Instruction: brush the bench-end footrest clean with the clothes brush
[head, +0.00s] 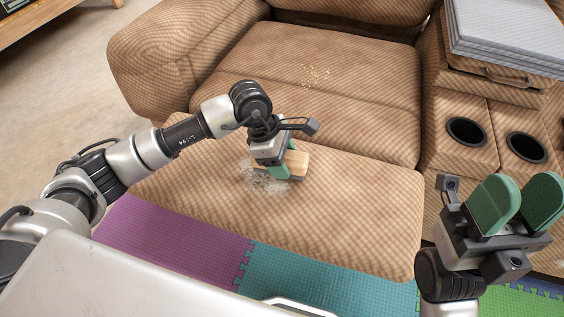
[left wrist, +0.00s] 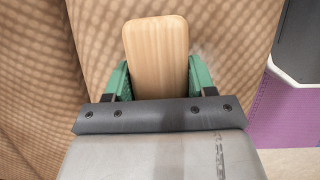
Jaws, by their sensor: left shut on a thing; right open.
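The bench-end footrest (head: 345,205) is a padded panel in tan checked fabric, extended at the front of the sofa. A grey-white patch of dust or lint (head: 262,186) lies on its left-middle part. My left gripper (head: 283,168) is shut on the clothes brush (head: 297,164), a brush with a pale wooden back, and holds it at the dusty patch. In the left wrist view the brush's wooden back (left wrist: 157,55) sits between the green fingers. Its bristles are mostly hidden, so I cannot tell whether they touch the fabric. My right gripper (head: 518,203) is open and empty at the right.
Yellowish crumbs (head: 316,75) lie on the seat behind the footrest. A console with two dark cup holders (head: 467,132) stands at the right, with a grey folded stack (head: 505,35) above it. Purple and teal foam mats (head: 172,240) cover the floor in front. The footrest's right half is clear.

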